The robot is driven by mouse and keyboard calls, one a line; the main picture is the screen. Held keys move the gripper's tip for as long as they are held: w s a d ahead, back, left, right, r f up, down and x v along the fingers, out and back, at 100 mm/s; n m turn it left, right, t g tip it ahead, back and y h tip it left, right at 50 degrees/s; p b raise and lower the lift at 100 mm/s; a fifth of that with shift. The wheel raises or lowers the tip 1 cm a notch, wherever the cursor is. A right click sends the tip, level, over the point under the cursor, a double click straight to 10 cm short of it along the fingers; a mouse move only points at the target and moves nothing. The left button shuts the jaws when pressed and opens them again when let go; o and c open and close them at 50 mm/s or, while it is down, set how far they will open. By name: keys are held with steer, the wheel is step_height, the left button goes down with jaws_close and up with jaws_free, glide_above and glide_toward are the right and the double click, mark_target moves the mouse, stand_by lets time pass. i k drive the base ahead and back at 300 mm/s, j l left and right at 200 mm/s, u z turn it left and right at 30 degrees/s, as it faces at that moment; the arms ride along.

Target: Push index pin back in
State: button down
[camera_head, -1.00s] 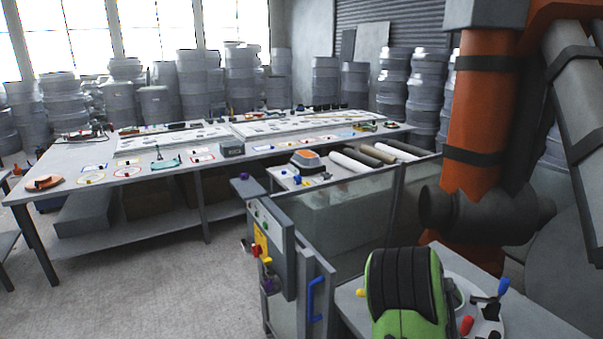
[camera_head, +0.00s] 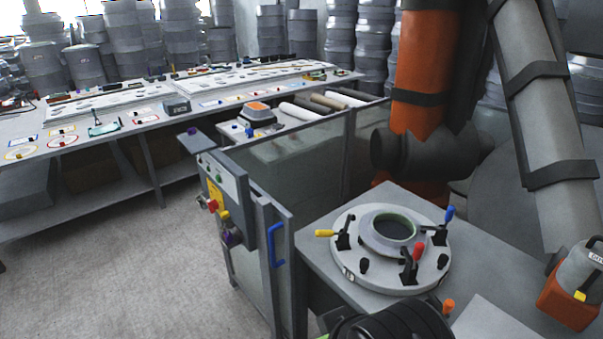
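A round grey fixture (camera_head: 345,254) with a green-lined ring (camera_head: 392,226) in its middle lies on a grey stand (camera_head: 322,243). It carries clamps with a yellow handle (camera_head: 326,233), a blue handle (camera_head: 449,213) and a red handle (camera_head: 418,250). An orange knob (camera_head: 448,306) shows at the stand's near side, by the fixture. I cannot tell whether this knob is the index pin or how far any pin stands out. A black and green part of my arm covers the bottom edge near the fixture. My gripper is not in view.
A guarded cabinet with a control panel (camera_head: 222,188) and blue handle (camera_head: 277,243) stands left of the fixture. A large orange and grey machine (camera_head: 420,60) rises behind it. An orange-based container (camera_head: 570,300) is at right. Open floor (camera_head: 110,265) lies at left.

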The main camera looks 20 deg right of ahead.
mark_target(447, 307)
steer(key=z, duration=1.35)
